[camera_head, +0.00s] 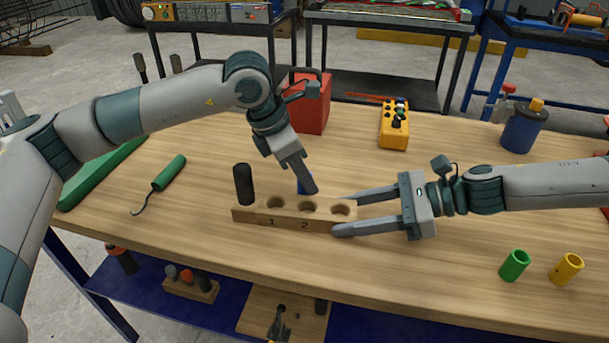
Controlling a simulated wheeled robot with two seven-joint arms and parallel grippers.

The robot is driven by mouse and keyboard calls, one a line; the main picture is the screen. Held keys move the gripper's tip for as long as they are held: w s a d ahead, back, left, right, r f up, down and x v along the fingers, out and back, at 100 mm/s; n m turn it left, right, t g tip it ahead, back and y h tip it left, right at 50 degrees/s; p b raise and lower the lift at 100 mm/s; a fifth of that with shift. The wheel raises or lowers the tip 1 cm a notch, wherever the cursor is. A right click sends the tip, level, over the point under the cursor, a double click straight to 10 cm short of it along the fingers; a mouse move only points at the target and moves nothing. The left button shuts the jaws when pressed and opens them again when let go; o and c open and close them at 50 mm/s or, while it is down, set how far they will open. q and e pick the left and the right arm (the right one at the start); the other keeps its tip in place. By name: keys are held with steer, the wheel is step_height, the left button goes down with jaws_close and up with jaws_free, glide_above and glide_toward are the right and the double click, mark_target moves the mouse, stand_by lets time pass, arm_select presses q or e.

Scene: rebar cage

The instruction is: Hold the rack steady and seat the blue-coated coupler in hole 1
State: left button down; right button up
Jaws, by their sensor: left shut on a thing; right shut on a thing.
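The wooden rack (255,216) lies on the table, with open holes along its top and the numbers 1 and 2 on its front. Hole 1 (276,204) is empty. A black cylinder (243,184) stands upright at the rack's left end. My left gripper (308,184) points down and is shut on the blue-coated coupler (301,185), which is mostly hidden behind the fingers. They appear above or just behind hole 2, right of hole 1; I cannot tell the exact height. My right gripper (342,213) is shut on the rack's right end, one finger behind, one in front.
A green coupler (515,265) and a yellow coupler (567,268) stand at the front right. A red box (311,104), yellow controller (394,125) and blue container (524,130) stand farther back. A green-handled hook (168,174) lies left. Table is clear in front of the rack.

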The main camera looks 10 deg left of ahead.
arm_select(q)
steer(key=shift+f, duration=0.1)
steer(key=c, duration=1.7)
jaws_free()
steer(key=shift+c, duration=0.2)
steer(key=v, duration=1.2)
steer(key=shift+c, duration=0.3)
